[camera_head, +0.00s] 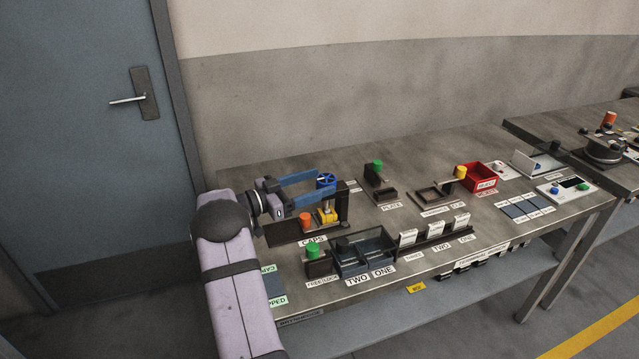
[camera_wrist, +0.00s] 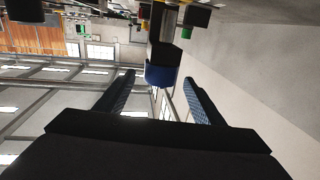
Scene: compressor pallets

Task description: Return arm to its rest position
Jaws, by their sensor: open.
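My gripper (camera_head: 322,184) is at the left end of the workbench (camera_head: 450,160), above the station labelled CAPS, with its blue fingers pointing right. In the wrist view my gripper (camera_wrist: 158,82) is open, with its two fingers apart. A blue round part (camera_head: 326,180) shows at the fingertips in the head view. In the wrist view a dark post with a blue end (camera_wrist: 160,76) stands just past and between the fingertips. I cannot tell whether the fingers touch it. My arm reaches up from the bottom of the head view.
An orange cap (camera_head: 305,218) and a yellow part (camera_head: 327,216) are below my gripper. A green knob (camera_head: 313,250) is in front, beside the dark bins (camera_head: 362,254) labelled TWO and ONE. A red bin (camera_head: 481,177) stands further right. A door (camera_head: 90,130) is behind left.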

